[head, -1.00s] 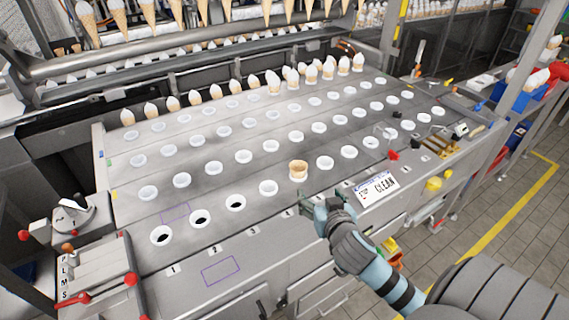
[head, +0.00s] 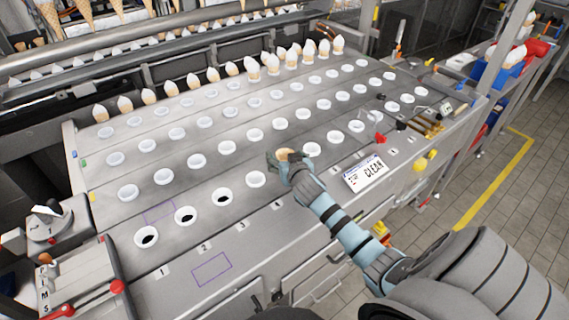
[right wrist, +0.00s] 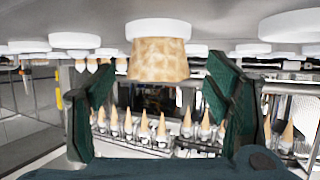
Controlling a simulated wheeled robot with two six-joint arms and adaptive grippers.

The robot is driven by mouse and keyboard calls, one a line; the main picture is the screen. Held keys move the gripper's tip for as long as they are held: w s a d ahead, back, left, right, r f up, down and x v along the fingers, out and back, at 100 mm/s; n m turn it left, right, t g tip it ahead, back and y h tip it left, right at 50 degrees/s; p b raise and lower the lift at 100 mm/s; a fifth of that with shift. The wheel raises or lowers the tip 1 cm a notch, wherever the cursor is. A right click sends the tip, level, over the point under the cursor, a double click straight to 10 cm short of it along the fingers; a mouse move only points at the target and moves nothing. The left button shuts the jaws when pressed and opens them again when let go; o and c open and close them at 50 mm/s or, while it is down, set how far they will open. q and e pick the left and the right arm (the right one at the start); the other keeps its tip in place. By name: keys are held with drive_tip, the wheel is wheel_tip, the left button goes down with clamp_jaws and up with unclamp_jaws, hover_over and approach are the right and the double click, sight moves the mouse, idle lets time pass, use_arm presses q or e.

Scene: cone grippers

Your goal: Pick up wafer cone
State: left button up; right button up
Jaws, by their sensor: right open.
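The wafer cone (head: 284,154) is short and tan and sits in a white holder ring in the front row of the grey conveyor. In the head view my right gripper (head: 286,160) is at the cone and partly hides it. In the right wrist view, which looks upside down, the cone (right wrist: 158,62) hangs from its white ring (right wrist: 158,28) between my two dark green finger pads (right wrist: 160,75). The fingers are open, with a gap on each side of the cone. My left gripper is not in view.
Other white rings (head: 255,179) stand in rows around the cone, close to the gripper. Filled cones (head: 273,62) stand along the back row. A sign reading CLEAN (head: 365,174) lies on the front edge to the right. Yellow and red knobs (head: 421,165) stick out farther right.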

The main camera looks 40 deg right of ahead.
drive_tip(key=shift+s+r, duration=0.1)
drive_tip(key=shift+s, duration=0.1)
drive_tip(key=shift+c, duration=0.6)
drive_tip(key=c, duration=0.7)
drive_tip(key=shift+c, duration=0.2)
